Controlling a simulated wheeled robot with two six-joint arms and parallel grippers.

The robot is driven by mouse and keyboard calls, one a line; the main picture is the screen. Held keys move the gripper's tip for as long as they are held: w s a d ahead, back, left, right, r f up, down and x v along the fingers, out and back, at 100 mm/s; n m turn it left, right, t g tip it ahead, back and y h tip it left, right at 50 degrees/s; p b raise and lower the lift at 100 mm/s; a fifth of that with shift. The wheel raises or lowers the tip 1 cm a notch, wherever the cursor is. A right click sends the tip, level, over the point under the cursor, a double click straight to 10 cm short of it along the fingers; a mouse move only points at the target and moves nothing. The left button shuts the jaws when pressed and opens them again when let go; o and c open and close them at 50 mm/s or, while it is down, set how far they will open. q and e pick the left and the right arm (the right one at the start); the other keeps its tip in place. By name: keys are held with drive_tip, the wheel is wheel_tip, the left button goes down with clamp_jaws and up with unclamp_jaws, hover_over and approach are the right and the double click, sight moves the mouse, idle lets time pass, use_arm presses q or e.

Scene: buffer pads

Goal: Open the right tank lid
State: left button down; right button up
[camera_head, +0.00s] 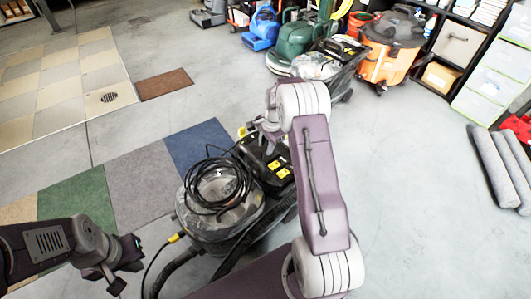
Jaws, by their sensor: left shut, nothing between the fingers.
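A floor-cleaning machine stands low in the middle, with a clear round tank dome (190,205) and a black upper body with yellow parts (277,170). A coiled black cable (218,178) lies over the dome and hides part of it. I cannot make out which lid is the right tank lid; my right arm covers the machine's right side. My left gripper (130,254) is at the lower left, shut and empty, apart from the machine. My right arm reaches above the machine; its wrist (270,120) is over the black body, and its fingers cannot be made out.
Another similar machine (318,64), a blue blower (263,28) and an orange vacuum (388,50) stand at the back. A shelf with bins (455,45) is at the upper right. Grey rolls (495,168) lie at the right edge. Floor between is clear. A black hose (180,268) trails at the bottom.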

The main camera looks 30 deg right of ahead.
drive_tip(key=shift+w+f, duration=0.2)
drive_tip(key=shift+f, duration=0.6)
drive_tip(key=shift+c, duration=0.3)
clamp_jaws()
drive_tip(key=shift+r, duration=0.1)
idle(0.5)
